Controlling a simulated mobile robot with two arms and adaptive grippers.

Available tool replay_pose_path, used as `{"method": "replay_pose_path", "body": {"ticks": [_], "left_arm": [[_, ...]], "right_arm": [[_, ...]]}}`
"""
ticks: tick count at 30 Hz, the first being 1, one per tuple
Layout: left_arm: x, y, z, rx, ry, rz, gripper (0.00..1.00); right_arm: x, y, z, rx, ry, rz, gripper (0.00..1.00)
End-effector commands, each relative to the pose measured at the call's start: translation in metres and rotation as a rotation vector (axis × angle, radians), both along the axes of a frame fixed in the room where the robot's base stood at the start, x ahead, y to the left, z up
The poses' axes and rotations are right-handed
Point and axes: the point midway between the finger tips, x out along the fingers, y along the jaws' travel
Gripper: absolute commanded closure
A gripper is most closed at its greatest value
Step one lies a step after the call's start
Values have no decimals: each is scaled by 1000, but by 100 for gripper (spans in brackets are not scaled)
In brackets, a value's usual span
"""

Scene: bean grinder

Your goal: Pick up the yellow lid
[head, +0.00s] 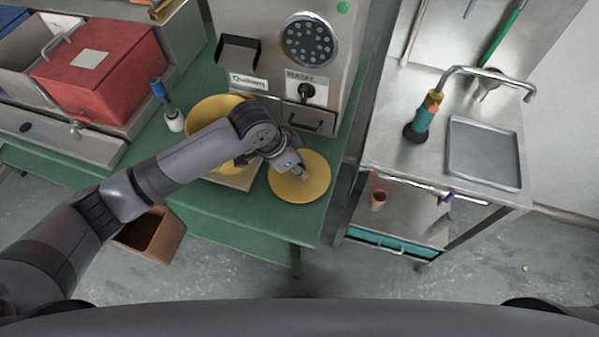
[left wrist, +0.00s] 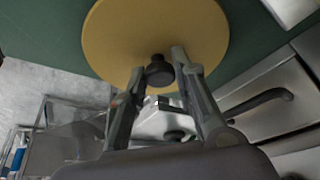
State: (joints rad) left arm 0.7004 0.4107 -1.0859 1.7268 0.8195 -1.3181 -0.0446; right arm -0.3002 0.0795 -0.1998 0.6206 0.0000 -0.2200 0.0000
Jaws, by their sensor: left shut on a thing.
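The yellow lid (head: 313,188) is a round disc over the right end of the green table, just right of the yellow bowl (head: 208,108). In the left wrist view the lid (left wrist: 155,25) shows its flat face and a small dark knob (left wrist: 159,72). My left gripper (head: 300,172) is above the lid. Its fingers (left wrist: 160,77) are shut on the knob, one on each side. I cannot tell whether the lid touches the table. My arm hides part of the bowl. My right gripper is not in view.
The grinder machine (head: 285,60) stands right behind the lid. A red box (head: 100,65) is at the left. A metal sink cart (head: 390,150) with a grey tray (head: 484,153) stands right, across a narrow gap. A brown bin (head: 150,237) is below the table's front.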

Motion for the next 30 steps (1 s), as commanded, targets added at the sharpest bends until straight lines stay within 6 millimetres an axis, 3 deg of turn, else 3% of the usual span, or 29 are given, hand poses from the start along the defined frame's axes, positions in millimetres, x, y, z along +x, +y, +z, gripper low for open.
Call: {"method": "replay_pose_path", "body": {"ticks": [9, 20, 26, 30], "left_arm": [[0, 0, 0, 0, 0, 0, 100], [1, 0, 4, -1, -2, 0, 100], [1, -1, 26, -3, -4, 0, 100], [2, -1, 55, -4, -7, -2, 100]], "right_arm": [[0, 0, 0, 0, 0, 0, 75], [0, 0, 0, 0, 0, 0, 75], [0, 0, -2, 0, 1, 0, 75], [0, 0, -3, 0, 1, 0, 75]]}}
